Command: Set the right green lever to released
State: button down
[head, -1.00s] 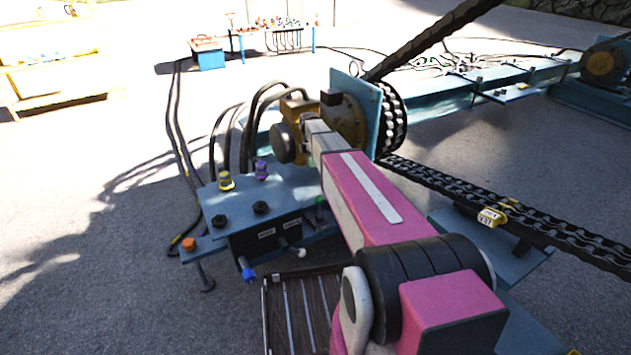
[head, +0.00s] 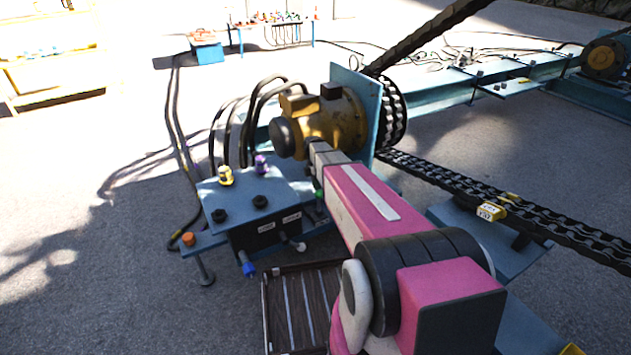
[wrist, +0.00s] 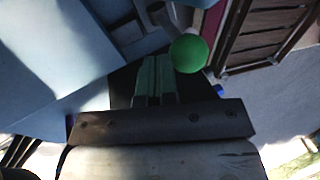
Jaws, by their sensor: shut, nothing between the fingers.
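The right green lever shows in the wrist view as a round green knob (wrist: 188,53) on a pale stem. In the head view only a small green part (head: 319,195) shows at the right end of the valve block (head: 265,240), beside my arm. My gripper (wrist: 155,72) is shut and empty in the wrist view. Its fingertips are just left of the knob; I cannot tell if they touch it. In the head view my gripper is hidden behind my own arm. I cannot tell the lever's setting.
A blue-tipped lever (head: 248,268) and a white-knobbed lever (head: 300,246) stick out of the block's front. A yellow motor (head: 325,125) with black hoses stands behind. A slatted dark crate (head: 290,300) lies below. A chain (head: 450,182) with a yellow tag (head: 491,211) runs right.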

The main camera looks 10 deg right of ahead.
jog(key=shift+s, duration=0.1)
dwell(0.3)
jog(key=s+d+f+t+y, duration=0.1)
jog(key=s+d+f+t, duration=0.1)
jog(key=s, duration=0.4)
jog(key=s+d+f+t+y, duration=0.1)
jog(key=s+d+f+t, duration=0.1)
jog(key=s+t, duration=0.3)
jog(key=shift+s+d, duration=0.2)
jog(key=shift+s, duration=0.95)
jog(key=shift+s+f, duration=0.1)
jog(key=shift+f, duration=0.1)
jog(key=shift+r, duration=0.1)
